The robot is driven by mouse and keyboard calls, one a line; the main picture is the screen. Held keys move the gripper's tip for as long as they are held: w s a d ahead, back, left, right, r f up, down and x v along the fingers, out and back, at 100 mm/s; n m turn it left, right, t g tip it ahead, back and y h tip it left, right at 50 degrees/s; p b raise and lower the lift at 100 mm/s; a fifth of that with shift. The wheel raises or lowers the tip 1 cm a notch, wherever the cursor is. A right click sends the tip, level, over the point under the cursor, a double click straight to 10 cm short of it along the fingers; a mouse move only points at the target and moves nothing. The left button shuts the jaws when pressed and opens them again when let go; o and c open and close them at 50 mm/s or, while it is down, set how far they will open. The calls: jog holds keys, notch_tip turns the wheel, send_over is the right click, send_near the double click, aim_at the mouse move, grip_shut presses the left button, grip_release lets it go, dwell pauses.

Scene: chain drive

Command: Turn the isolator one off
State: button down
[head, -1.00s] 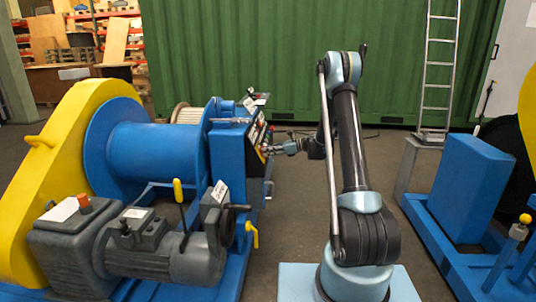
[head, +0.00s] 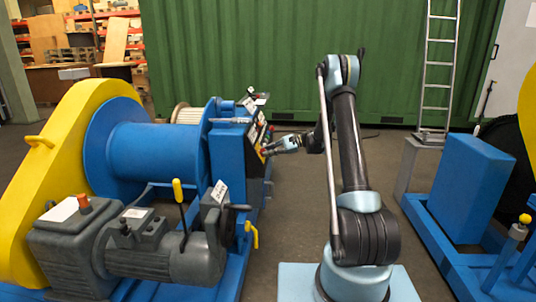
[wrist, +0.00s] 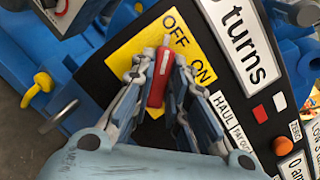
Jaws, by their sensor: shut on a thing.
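The isolator one switch is a red handle (wrist: 158,80) on a yellow plate (wrist: 125,55) marked OFF and ON, in the wrist view. The handle stands nearly upright in the picture, its top end close to the OFF word and apart from ON. My gripper (wrist: 160,75) is shut on the red handle, one finger on each side. In the head view my gripper (head: 266,151) reaches the dark sloped panel on the blue winch (head: 228,150); the handle is too small to make out there.
A yellow-tipped lever (head: 178,190) stands on the winch's near side. Open floor (head: 300,210) lies between winch and arm.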

jog(key=shift+d+n, duration=0.1)
jog(key=shift+n, duration=0.4)
jog(key=shift+f, duration=0.1)
jog(key=c, duration=1.6)
grip_release()
jog(key=shift+o, duration=0.2)
jog(key=v, duration=1.2)
jog(key=shift+w, duration=0.1)
